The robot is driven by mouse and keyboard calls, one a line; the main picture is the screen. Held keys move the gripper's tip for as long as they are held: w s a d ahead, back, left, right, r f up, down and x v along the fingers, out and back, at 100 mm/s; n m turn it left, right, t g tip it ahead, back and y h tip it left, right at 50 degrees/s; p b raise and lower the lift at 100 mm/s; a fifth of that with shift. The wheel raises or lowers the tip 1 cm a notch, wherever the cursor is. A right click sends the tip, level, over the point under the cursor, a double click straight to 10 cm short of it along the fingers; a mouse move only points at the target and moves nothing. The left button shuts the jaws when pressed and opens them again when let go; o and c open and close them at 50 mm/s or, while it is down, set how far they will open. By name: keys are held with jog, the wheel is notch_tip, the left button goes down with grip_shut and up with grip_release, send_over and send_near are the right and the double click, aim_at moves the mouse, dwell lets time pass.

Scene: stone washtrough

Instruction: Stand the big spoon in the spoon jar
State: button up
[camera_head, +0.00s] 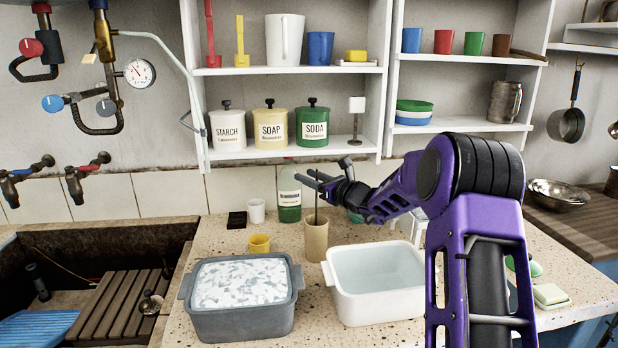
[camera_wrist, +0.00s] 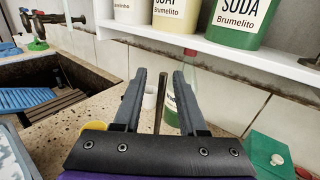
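The spoon jar (camera_head: 316,239) is a tan cylinder standing upright on the speckled counter, between the two tubs. A thin dark handle, apparently the big spoon's (camera_head: 317,207), stands nearly upright out of the jar. Its lower end is hidden inside. My gripper (camera_head: 307,177) is above the jar, fingers pointing left. In the wrist view the brown spoon handle (camera_wrist: 161,92) rises between the fingertips of my gripper (camera_wrist: 160,73), with a gap visible on both sides. The gripper is open. The jar is hidden in the wrist view.
A grey tub (camera_head: 240,318) with foamy contents stands front left, a white tub (camera_head: 375,310) front right. A yellow cup (camera_head: 259,244), a white cup (camera_head: 257,210) and a green bottle (camera_head: 290,200) stand close by. Shelves (camera_head: 290,70) hang above; the stone trough (camera_head: 100,240) lies left.

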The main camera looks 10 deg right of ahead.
jog(key=v, duration=1.7)
jog(key=shift+s+p, duration=0.25)
jog(key=shift+p, duration=0.15)
jog(key=shift+d, duration=0.15)
